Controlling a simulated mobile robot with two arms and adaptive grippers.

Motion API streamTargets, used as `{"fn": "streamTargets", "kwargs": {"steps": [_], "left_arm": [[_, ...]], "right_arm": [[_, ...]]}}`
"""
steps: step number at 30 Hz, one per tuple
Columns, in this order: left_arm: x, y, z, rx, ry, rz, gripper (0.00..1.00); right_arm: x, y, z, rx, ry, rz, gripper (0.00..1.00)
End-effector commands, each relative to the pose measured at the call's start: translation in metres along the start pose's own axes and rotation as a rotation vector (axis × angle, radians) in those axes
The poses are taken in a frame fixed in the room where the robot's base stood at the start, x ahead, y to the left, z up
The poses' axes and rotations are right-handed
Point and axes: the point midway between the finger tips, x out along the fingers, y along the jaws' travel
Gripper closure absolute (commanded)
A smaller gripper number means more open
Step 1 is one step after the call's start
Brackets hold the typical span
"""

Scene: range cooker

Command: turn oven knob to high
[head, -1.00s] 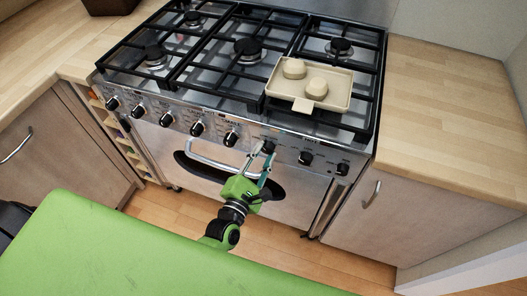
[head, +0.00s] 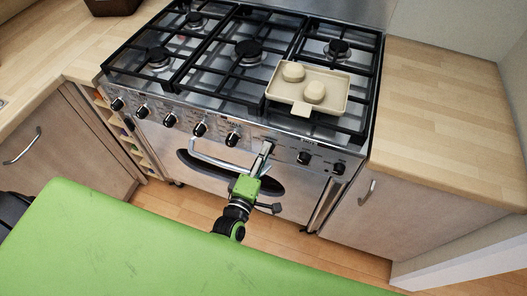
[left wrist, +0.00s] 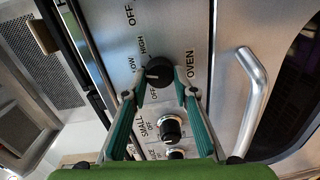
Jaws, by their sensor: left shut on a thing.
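The oven knob (left wrist: 158,72) is black and round in the left wrist view, on the steel panel beside the words OVEN, OFF, LOW and HIGH. Its exact pointer setting is hard to read. My left gripper (left wrist: 160,93) has one teal finger on each side of the knob and is shut on it. In the head view the left gripper (head: 265,148) reaches the range cooker's (head: 215,148) front panel and hides the knob. My right gripper is in neither view.
More black knobs, such as one (head: 303,158) to the right, line the panel. The oven door handle (head: 215,160) runs just below left of my gripper. A beige tray (head: 335,87) with two pale rounded items sits on the hob grates.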

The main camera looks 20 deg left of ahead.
Motion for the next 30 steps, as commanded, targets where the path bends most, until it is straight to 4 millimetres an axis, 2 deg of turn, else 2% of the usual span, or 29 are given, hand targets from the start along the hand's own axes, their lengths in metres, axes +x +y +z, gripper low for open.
{"fn": "streamTargets", "kwargs": {"steps": [18, 30], "left_arm": [[0.0, 0.002, 0.002, 0.575, 0.029, -0.007, 0.95], [0.0, 0.001, 0.002, 0.826, 0.042, -0.009, 0.95]], "right_arm": [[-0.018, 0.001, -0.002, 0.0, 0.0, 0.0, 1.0], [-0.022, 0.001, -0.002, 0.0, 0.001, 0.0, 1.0]]}}
